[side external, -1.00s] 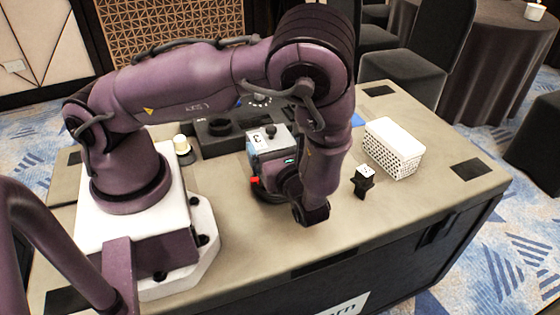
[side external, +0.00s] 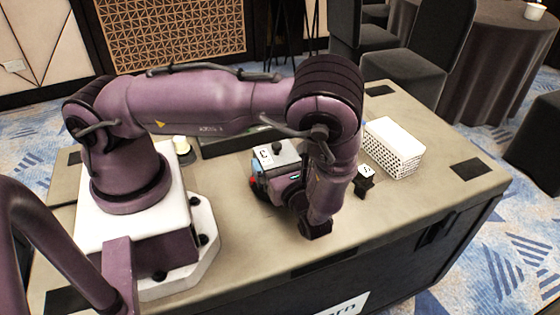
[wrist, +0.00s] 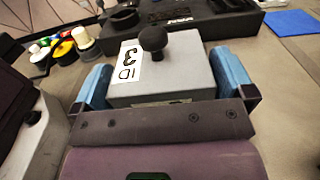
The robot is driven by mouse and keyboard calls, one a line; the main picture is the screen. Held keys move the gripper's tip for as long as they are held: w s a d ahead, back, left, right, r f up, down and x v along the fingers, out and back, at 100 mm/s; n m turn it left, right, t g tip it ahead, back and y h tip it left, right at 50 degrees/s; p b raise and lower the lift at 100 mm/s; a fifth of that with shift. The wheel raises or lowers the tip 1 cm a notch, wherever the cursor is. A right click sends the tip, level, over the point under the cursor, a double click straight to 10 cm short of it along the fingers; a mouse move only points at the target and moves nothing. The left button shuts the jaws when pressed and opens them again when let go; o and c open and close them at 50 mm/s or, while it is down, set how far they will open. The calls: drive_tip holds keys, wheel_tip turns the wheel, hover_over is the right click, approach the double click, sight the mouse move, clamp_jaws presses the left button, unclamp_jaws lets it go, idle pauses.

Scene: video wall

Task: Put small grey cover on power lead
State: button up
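A grey block-shaped cover (side external: 276,153) with a black knob and a white label reading 3 is near the table's middle. In the wrist view the cover (wrist: 165,75) fills the space between the blue fingers of my gripper (wrist: 168,85), one against each side. My gripper (side external: 268,172) is shut on it. Its height above the table is hard to judge. A small black piece with a white numbered tag (side external: 364,181) stands right of my wrist, partly covered by the arm. I cannot tell whether it is the power lead. No other lead is clearly seen.
A white perforated box (side external: 393,148) stands at the right. A black fixture (wrist: 180,14) with a ring lies behind the cover, with a blue sheet (wrist: 290,22) to its right. Colored buttons (wrist: 65,48) are at left. The table's front right is clear.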

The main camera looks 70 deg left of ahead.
drive_tip(key=shift+r, duration=0.15)
drive_tip(key=d, duration=1.2)
drive_tip(key=s+a+r+n+t+h, duration=0.2)
drive_tip(key=r+n+h, duration=0.4)
drive_tip(key=r, duration=0.3)
drive_tip(key=s+a+r+n+t+h, duration=0.1)
drive_tip(key=s+a+r+n+h, duration=0.1)
drive_tip(key=r+n+h, duration=0.4)
drive_tip(key=s+a+r+n+t+h, duration=0.2)
drive_tip(key=s+r+n+h, duration=0.2)
drive_tip(key=r, duration=0.9)
drive_tip(key=shift+a+r+n+t+h, duration=0.3)
drive_tip(key=shift+a+n+h, duration=0.05)
drive_tip(key=shift+n+h, duration=0.65)
